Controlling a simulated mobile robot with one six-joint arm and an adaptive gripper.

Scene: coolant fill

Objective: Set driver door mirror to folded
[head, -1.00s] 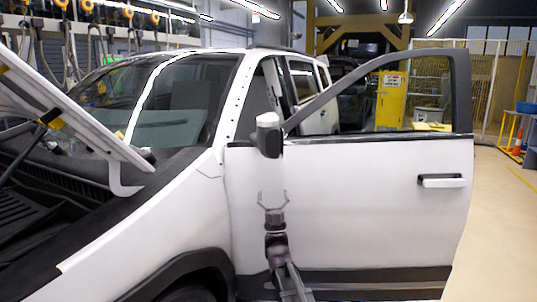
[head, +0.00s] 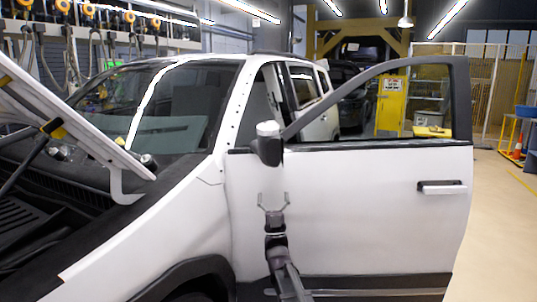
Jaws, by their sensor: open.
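The driver door mirror (head: 268,144) has a white cap and a dark lower housing. It sits at the front corner of the door window. The white driver door (head: 350,215) stands wide open, its outer skin facing me. My gripper (head: 272,200) is below the mirror, in front of the door. Its two fingers point up, spread apart, with nothing between them. A gap shows between the fingertips and the underside of the mirror. The mirror's exact fold angle is hard to tell from this view.
The raised hood (head: 75,120) and open engine bay are at the left. The door handle (head: 441,187) is at the right of the door. A yellow cabinet (head: 391,103) stands behind the window. Floor (head: 500,235) is clear at the right.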

